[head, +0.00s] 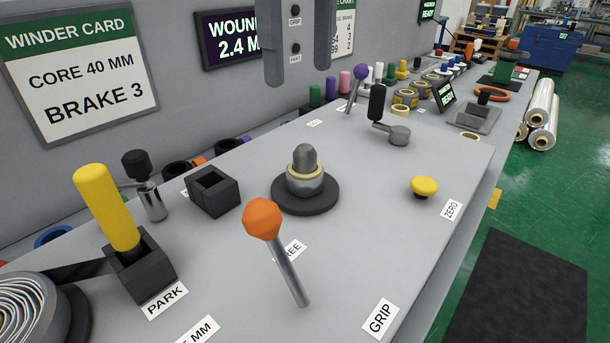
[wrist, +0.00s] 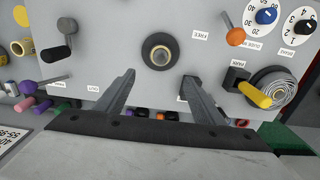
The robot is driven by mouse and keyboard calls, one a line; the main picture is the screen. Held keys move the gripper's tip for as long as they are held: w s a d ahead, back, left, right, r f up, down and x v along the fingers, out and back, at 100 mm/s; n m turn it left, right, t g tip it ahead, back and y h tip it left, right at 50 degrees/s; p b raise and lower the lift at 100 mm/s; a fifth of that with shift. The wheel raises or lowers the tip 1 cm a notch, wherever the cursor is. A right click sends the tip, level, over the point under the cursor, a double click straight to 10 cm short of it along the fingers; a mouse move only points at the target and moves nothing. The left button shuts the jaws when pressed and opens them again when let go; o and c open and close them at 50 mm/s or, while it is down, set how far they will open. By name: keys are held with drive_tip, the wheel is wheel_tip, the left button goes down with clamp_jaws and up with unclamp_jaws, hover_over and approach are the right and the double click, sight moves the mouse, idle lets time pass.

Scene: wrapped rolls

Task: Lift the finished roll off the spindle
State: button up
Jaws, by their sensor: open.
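The finished roll (head: 292,183), a small silver wrap around a cream core, sits on the grey spindle (head: 305,157) above a round black base (head: 318,203). In the wrist view the roll (wrist: 152,62) shows from above, beyond and between my fingertips. My gripper (wrist: 158,76) is open and empty, its two fingers apart and not touching the roll. In the head view my gripper (head: 299,80) hangs above and appears lined up with the spindle.
A yellow handle (head: 107,205) stands in the PARK block (head: 140,271). An empty black square holder (head: 212,192) is left of the spindle. A large foil roll (head: 25,312) is at the lower left. A yellow button (head: 424,186) and black-handled crank (head: 377,102) stand right. A display reads WOUND 2.4 M.

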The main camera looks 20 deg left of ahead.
approach(305, 167)
drive_tip(key=f, duration=0.2)
drive_tip(key=w+a+f, duration=0.1)
drive_tip(key=f, duration=0.1)
drive_tip(key=w+f, duration=0.1)
drive_tip(key=f, duration=0.1)
drive_tip(key=shift+a, duration=0.25)
drive_tip(key=shift+s+d+f, duration=0.1)
drive_tip(key=shift+d+f, duration=0.1)
drive_tip(key=shift+f, duration=1.15)
drive_tip(key=shift+s+d+f, duration=0.1)
drive_tip(key=shift+d+f, duration=0.05)
drive_tip(key=shift+f, duration=1.2)
drive_tip(key=c, duration=1.2)
